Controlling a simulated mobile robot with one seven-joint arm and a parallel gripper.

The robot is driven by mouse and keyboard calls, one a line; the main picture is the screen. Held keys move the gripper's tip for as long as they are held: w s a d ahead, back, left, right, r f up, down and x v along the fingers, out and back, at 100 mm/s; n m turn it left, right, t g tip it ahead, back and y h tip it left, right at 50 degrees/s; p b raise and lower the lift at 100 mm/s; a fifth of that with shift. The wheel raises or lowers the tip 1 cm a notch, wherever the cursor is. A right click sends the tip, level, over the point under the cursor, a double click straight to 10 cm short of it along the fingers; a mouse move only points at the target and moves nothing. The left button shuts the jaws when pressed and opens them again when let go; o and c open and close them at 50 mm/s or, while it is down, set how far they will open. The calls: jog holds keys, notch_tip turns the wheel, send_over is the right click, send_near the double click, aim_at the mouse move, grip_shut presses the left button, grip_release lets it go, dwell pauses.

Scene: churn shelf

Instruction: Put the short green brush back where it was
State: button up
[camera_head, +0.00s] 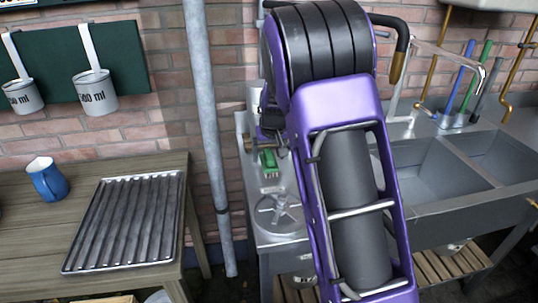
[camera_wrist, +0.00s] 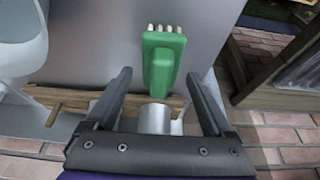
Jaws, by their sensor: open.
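The short green brush (camera_head: 268,162) is at the metal counter left of the sink, close to the wall. In the wrist view the brush (camera_wrist: 160,62) has a green body with pale bristles at its upper end. My gripper (camera_wrist: 159,76) is open, with one dark finger on each side of the brush's lower part and a gap visible on both sides. I cannot tell whether the brush rests on the counter. In the head view my purple arm hides most of the gripper.
A round metal wheel-like part (camera_head: 279,214) lies on the counter in front of the brush. The sink (camera_head: 435,180) is on the right, with upright blue and green handles (camera_head: 484,68) behind it. A grey pipe (camera_head: 207,110) stands left of the counter. A blue jug (camera_head: 48,184) and ribbed tray (camera_head: 125,222) occupy the wooden table.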

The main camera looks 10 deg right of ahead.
jog(key=p+v, duration=0.1)
jog(key=v, duration=1.1)
jog(key=shift+a, duration=0.1)
